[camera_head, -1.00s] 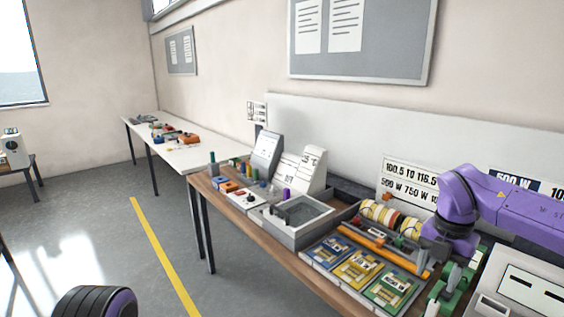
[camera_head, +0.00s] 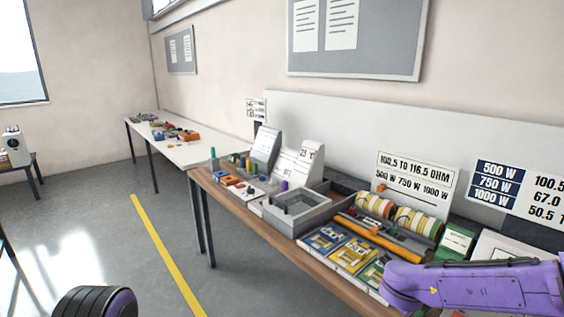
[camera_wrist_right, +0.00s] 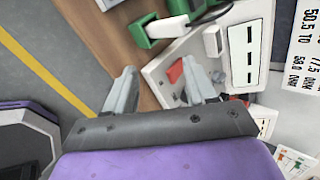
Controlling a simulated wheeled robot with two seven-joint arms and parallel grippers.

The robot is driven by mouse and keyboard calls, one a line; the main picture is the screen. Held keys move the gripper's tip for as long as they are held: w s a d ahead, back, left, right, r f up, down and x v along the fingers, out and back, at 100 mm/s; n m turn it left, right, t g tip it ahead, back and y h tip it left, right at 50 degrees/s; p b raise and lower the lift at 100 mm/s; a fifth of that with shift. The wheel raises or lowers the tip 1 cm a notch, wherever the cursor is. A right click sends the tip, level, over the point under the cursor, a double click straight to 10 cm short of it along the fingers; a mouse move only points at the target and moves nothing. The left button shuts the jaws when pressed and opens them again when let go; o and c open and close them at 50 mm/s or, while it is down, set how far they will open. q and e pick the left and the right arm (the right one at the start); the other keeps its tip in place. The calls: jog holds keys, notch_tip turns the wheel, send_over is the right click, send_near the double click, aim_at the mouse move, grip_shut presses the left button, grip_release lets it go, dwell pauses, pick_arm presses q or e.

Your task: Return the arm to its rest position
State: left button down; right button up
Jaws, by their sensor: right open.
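My right arm (camera_head: 475,286), purple, comes in from the right edge of the head view, low over the front right of the workbench. Its gripper is hidden or out of frame there. In the right wrist view my right gripper (camera_wrist_right: 159,76) has two grey fingers spread apart with nothing between them. Below the fingers are the wooden bench edge and a pale panel (camera_wrist_right: 240,55) with dark slots and a red part. The fingers appear apart from these. My left gripper is in neither view.
The workbench holds a grey open tray (camera_head: 297,222), coloured rolls (camera_head: 418,222), an orange bar (camera_head: 380,238) and blue, yellow and green cards. A white table (camera_head: 180,150) stands behind. The floor left of the bench is clear.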

jog(key=s+a+f+n+t+y+b, duration=0.1)
jog(key=s+a+f+n, duration=0.1)
jog(key=s+f+n, duration=0.4)
jog(key=s+a+f+n+y+b, duration=0.15)
jog(key=f+n, duration=0.25)
jog(key=f, duration=0.5)
jog(key=s+a+f+n+t+b, duration=0.1)
jog(key=s+a+f+n, duration=0.1)
jog(key=s+f+n, duration=0.4)
jog(key=s+d+f+n+g+b, duration=0.1)
jog(key=s+f+n+g+b, duration=0.1)
jog(key=s+f+n, duration=0.2)
jog(key=s+d+f+n+g+b, duration=0.2)
jog(key=s+f+n, duration=0.2)
jog(key=s+f, duration=0.6)
jog(key=s+y, duration=0.1)
jog(key=s, duration=0.5)
jog(key=shift+s, duration=0.25)
